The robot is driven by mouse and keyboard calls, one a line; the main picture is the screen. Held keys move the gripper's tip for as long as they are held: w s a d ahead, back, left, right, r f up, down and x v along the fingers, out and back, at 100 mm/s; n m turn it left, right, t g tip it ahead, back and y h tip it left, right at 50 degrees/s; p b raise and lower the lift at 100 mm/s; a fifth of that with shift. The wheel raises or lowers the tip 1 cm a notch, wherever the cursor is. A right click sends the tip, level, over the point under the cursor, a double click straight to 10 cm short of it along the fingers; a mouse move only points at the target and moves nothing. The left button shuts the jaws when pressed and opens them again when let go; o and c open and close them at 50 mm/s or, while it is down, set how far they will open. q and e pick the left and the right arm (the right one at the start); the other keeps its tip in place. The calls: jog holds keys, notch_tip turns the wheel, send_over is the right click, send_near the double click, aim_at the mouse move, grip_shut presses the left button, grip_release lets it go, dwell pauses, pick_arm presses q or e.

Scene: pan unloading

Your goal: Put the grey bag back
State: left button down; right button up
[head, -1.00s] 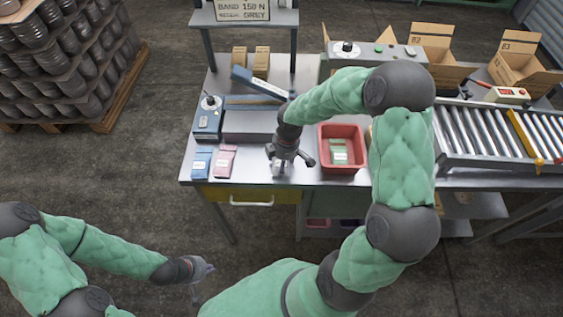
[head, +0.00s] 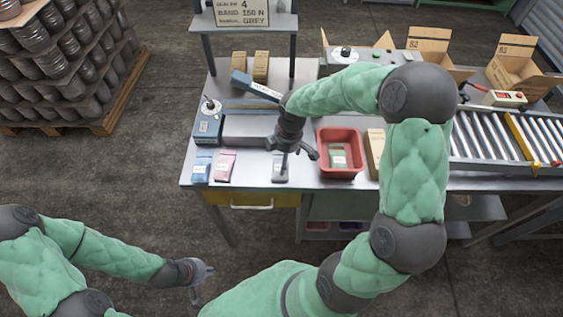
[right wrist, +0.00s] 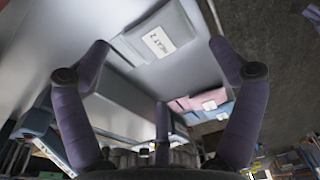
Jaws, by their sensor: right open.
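The grey bag (head: 280,169) lies flat on the steel table, in line with the blue bag (head: 201,168) and the pink bag (head: 225,167) to its left. In the right wrist view the grey bag (right wrist: 163,36) shows its white label. My right gripper (head: 292,155) is open and empty above the grey bag, with its fingers apart from it and partly covering it in the head view. My left gripper (head: 206,283) is open and empty, low in front of the table. The red bin (head: 324,165) holds a green bag (head: 338,158).
A sealer (head: 208,125) with a raised blue arm stands behind the bags. Small cartons (head: 261,66) are at the back, and another carton (head: 375,151) stands right of the bin. A roller conveyor (head: 486,135) extends right.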

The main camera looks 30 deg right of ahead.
notch_tip(320, 180, up, 6)
jog(key=shift+s+d+p, duration=0.2)
jog(key=shift+d+p, duration=0.05)
jog(key=shift+p, duration=0.1)
